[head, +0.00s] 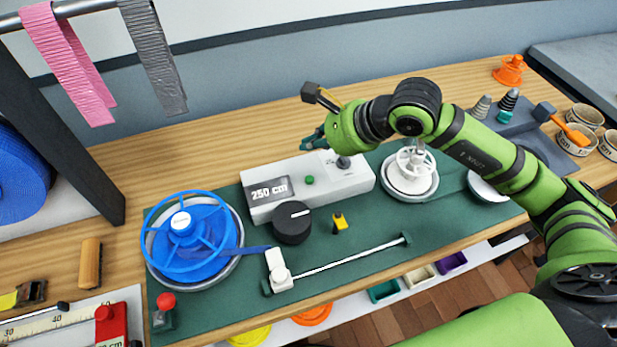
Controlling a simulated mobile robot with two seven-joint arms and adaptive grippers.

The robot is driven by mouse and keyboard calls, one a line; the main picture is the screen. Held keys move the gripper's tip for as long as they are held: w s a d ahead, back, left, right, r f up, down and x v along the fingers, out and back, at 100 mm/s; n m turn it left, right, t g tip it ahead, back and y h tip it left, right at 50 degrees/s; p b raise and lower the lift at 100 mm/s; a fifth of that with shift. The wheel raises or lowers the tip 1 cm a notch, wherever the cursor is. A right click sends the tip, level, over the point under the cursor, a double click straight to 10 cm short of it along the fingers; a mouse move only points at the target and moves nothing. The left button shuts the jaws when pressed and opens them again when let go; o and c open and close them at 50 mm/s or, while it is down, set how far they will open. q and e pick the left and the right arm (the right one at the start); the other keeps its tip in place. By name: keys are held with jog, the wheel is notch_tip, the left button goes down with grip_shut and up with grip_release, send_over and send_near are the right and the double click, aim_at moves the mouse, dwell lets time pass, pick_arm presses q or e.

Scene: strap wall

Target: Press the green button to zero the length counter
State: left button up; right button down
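The green button (310,180) is a small round cap on the top of a pale grey counter box (347,185). The display (270,188) on the box reads 250 cm. My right gripper (314,140) is at the end of the green arm that comes in from the right. In the picture it shows just above the back edge of the box, up from the button and apart from it. My own wrist partly hides it, and I cannot make out whether its fingers are open or shut. My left gripper is not in view.
A black knob (292,222) stands in front of the box. A blue reel (190,235) is to its left and a white reel (409,174) to its right, under my arm. A white rod (345,262) runs along the green mat's (375,225) front. Straps hang at upper left.

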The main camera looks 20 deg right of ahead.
aim_at(312, 181)
notch_tip(312, 181, down, 4)
jog(key=shift+b, duration=0.9)
notch_tip(312, 181, down, 3)
jog(key=b, duration=0.3)
jog(key=shift+f, duration=0.35)
pick_arm(q)
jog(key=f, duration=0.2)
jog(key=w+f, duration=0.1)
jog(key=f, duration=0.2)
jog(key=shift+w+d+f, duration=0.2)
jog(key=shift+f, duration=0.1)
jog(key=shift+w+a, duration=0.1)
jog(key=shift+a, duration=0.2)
jog(key=shift+b, duration=0.3)
pick_arm(e)
jog(key=shift+f, duration=0.1)
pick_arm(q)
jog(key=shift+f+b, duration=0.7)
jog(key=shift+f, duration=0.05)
pick_arm(e)
jog(key=shift+f, duration=0.4)
